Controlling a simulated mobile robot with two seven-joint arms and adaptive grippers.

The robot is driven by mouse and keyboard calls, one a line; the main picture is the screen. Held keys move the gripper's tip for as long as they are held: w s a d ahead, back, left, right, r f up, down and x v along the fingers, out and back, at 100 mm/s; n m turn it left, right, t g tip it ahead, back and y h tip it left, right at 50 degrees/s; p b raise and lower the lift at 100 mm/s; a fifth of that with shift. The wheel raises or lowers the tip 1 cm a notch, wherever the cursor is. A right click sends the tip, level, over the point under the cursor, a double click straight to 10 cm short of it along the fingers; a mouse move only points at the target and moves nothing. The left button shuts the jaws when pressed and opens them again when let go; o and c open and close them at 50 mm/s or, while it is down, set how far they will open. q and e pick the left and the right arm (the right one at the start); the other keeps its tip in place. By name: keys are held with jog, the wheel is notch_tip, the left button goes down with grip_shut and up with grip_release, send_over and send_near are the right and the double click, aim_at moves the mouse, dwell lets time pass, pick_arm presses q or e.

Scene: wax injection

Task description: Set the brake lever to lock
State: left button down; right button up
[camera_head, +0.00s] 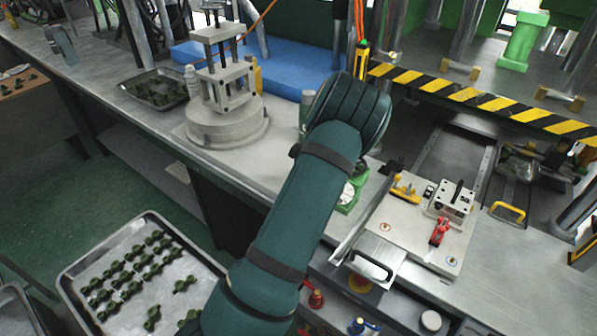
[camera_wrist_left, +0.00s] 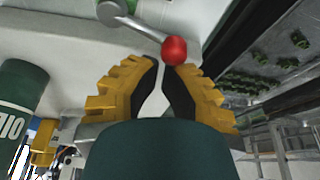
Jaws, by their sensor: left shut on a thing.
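In the left wrist view the brake lever (camera_wrist_left: 143,30) is a metal rod running from a round grey hub (camera_wrist_left: 109,12) to a red ball knob (camera_wrist_left: 174,50). My left gripper (camera_wrist_left: 165,66), with yellow fingers and black pads, is shut on the lever at its red knob. The knob sits at the fingertips, partly covered by them. In the head view my left arm crosses the middle of the picture and hides its gripper and the lever. My right gripper is in neither view.
A grey machine base with a column (camera_head: 225,100) stands on the bench left of my arm. A metal plate with clamps (camera_head: 410,225) lies to the right. A tray of dark green parts (camera_head: 75,275) is at lower left. A blue block (camera_head: 285,65) lies behind.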

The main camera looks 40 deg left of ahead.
pick_arm(q)
jog(key=shift+s+d, duration=0.15)
jog(key=shift+d, duration=0.15)
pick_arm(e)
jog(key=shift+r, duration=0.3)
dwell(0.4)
pick_arm(q)
jog(key=a, duration=0.2)
jog(key=s+a, duration=0.1)
jog(key=a, duration=0.1)
jog(key=shift+r, duration=0.2)
jog(key=p+v, duration=0.1)
jog(key=v, duration=0.9)
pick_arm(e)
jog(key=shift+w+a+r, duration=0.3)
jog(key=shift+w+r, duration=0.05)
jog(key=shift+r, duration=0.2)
pick_arm(q)
jog(key=shift+w, duration=0.15)
